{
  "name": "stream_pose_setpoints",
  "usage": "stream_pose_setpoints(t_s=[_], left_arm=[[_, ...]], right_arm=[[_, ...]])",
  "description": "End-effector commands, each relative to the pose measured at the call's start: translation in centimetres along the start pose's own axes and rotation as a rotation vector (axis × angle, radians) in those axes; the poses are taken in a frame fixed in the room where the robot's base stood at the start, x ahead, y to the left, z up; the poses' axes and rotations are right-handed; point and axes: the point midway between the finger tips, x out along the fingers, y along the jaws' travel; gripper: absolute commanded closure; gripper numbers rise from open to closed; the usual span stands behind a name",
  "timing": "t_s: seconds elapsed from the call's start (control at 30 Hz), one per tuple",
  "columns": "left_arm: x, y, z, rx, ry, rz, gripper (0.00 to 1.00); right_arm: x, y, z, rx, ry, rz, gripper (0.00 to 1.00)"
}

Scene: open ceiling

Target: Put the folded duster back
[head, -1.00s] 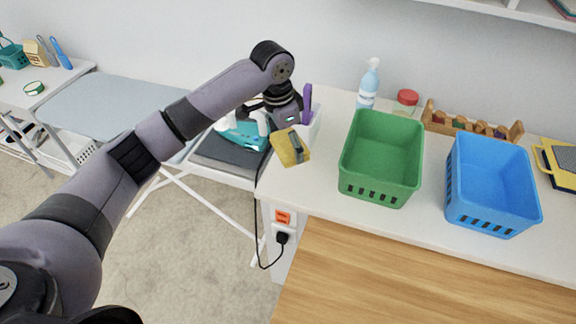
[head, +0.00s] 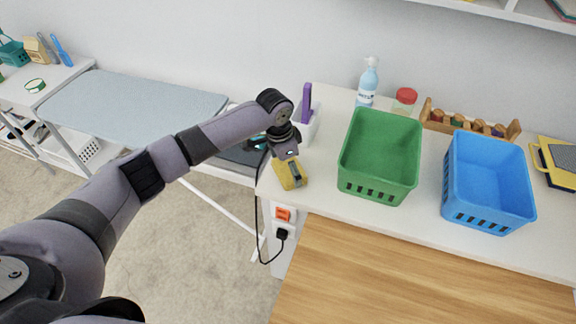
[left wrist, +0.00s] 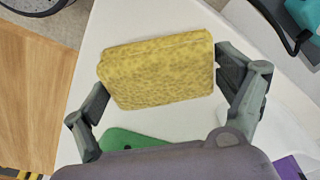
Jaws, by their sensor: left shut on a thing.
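The folded duster (head: 290,178) is a yellow, speckled, block-like bundle. My left gripper (head: 288,168) is shut on it, at the left end of the white counter (head: 330,225), left of the green basket. In the left wrist view the duster (left wrist: 158,70) sits between the two fingers, one at each end. It is over the counter top, close to its left edge. I cannot tell whether it touches the surface. My right gripper is not in view.
A green basket (head: 350,172) and a blue basket (head: 455,205) stand to the right. A white holder (head: 309,130) with a purple item, a spray bottle (head: 367,85) and a red-lidded jar (head: 404,100) are behind. The ironing board (head: 135,105) is left.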

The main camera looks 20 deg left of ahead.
Motion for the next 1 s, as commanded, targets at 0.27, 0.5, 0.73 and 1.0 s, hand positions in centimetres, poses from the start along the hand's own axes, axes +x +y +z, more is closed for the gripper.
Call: stream_pose_setpoints(t_s=[0.27, 0.5, 0.73, 1.0], left_arm=[[0.3, 0.0, 0.0, 0.000, 0.000, 0.000, 0.00], [0.2, 0.0, 0.0, 0.000, 0.000, 0.000, 0.00], [-1.3, -0.1, -0.1, -0.001, 0.003, -0.003, 0.00], [-7.0, -0.1, -0.1, 0.001, 0.005, -0.003, 0.00]], right_arm=[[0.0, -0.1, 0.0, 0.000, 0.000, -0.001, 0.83], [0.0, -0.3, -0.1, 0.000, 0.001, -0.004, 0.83], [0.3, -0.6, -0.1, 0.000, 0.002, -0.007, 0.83], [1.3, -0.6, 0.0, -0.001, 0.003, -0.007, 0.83]])
